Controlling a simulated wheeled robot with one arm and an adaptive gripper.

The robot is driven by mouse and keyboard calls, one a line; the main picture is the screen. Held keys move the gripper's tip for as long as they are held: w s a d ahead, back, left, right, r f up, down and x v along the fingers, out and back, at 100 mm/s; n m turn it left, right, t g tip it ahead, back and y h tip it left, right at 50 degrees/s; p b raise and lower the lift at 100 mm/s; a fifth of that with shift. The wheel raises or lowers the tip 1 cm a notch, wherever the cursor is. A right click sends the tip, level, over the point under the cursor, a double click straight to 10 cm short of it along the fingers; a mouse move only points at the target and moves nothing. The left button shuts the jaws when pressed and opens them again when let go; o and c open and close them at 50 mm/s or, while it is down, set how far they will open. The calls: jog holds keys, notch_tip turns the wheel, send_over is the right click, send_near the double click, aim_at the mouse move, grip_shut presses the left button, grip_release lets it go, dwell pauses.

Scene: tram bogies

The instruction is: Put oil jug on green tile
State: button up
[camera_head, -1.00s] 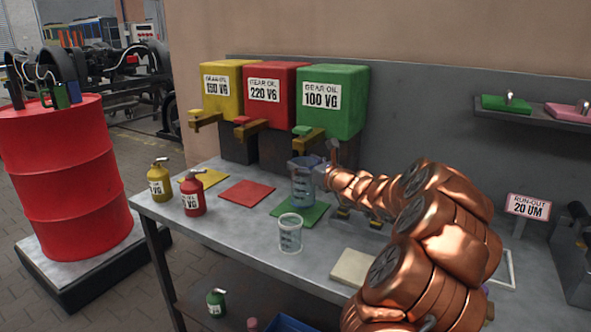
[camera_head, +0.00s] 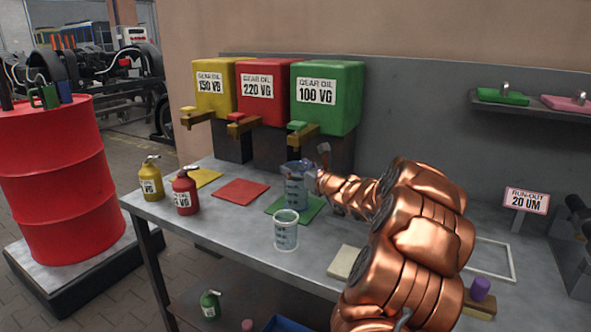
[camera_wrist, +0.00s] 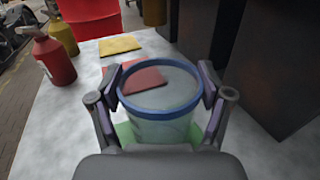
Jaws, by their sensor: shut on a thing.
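The oil jug (camera_head: 296,192), a clear blue-tinted vessel with a blue rim and marks, is upright at the green tile (camera_head: 314,211). My gripper (camera_head: 308,181) is shut on it, with a finger on each side of its upper wall in the wrist view (camera_wrist: 165,88). There the jug (camera_wrist: 163,128) looks empty, and the green tile (camera_wrist: 125,133) shows around its base. The jug's bottom is over the tile; I cannot tell whether it touches. The jug hides the tile's middle.
A clear white-rimmed beaker (camera_head: 286,231) stands just in front of the green tile. A red tile (camera_head: 241,191), a red can (camera_head: 184,192) and a yellow can (camera_head: 150,180) are to the left. Yellow, red and green (camera_head: 327,97) oil tanks with taps stand behind.

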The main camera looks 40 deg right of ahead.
jog(key=shift+f, duration=0.15)
jog(key=o, duration=1.6)
jog(key=shift+r, duration=0.25)
jog(key=s+a, duration=0.1)
jog(key=s, duration=1.1)
jog(key=shift+a, duration=0.15)
jog(key=shift+w, duration=0.1)
